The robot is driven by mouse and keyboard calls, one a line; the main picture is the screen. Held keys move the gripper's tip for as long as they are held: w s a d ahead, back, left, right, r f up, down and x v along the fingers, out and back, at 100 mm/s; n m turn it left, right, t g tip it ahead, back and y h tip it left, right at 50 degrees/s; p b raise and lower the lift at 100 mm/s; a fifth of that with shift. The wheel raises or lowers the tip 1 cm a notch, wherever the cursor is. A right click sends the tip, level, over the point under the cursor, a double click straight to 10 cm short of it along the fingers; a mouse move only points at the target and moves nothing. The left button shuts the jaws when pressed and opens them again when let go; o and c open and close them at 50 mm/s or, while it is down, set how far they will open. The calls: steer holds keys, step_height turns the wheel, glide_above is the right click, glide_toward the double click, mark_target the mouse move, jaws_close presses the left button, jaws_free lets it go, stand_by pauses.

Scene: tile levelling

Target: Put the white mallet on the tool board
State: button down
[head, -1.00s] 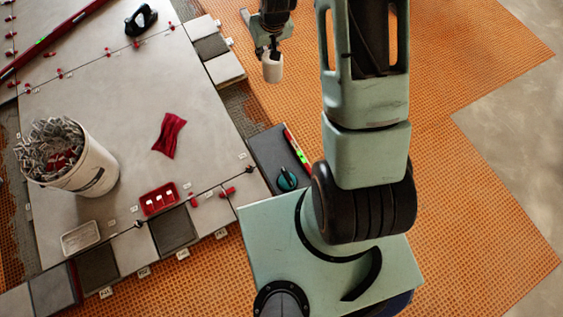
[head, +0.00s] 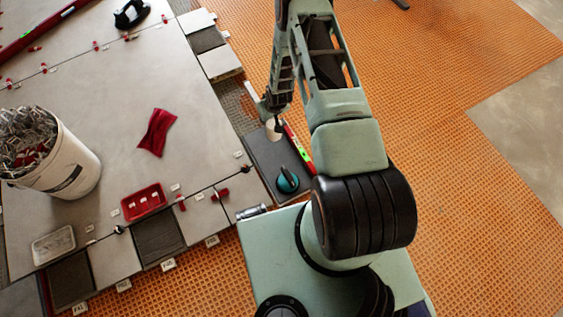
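The white mallet (head: 273,130) hangs head-down below my gripper (head: 271,112), its white head over the far end of the dark grey tool board (head: 262,155). I cannot tell whether the head touches the board. My gripper appears shut on the mallet's dark handle; the fingertips are small and partly hidden by the arm. On the board, a teal-and-black tool (head: 288,181) stands at the near end. A red-and-green level (head: 298,147) lies along its right edge.
Left of the board lies grey tiling with a red cloth (head: 157,132), a red tray (head: 144,201), a white bucket of clips (head: 66,165) and a black-handled tool (head: 131,14). A small silvery cylinder (head: 252,211) lies near the board's near end. Orange matting (head: 470,170) is clear at right.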

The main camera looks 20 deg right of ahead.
steer(key=shift+s+a+f+b, duration=0.1)
steer(key=shift+s+f+b, duration=0.75)
steer(key=shift+f, duration=2.75)
steer(key=shift+s+a+f+b, duration=0.1)
steer(key=shift+f+b, duration=1.5)
steer(key=shift+f, duration=1.95)
steer(key=shift+s+a+f+b, duration=0.1)
steer(key=shift+s+f+b, duration=0.75)
steer(key=shift+f, duration=2.75)
steer(key=shift+w+b, duration=0.35)
steer(key=shift+f, duration=0.15)
steer(key=c, duration=1.8)
jaws_free()
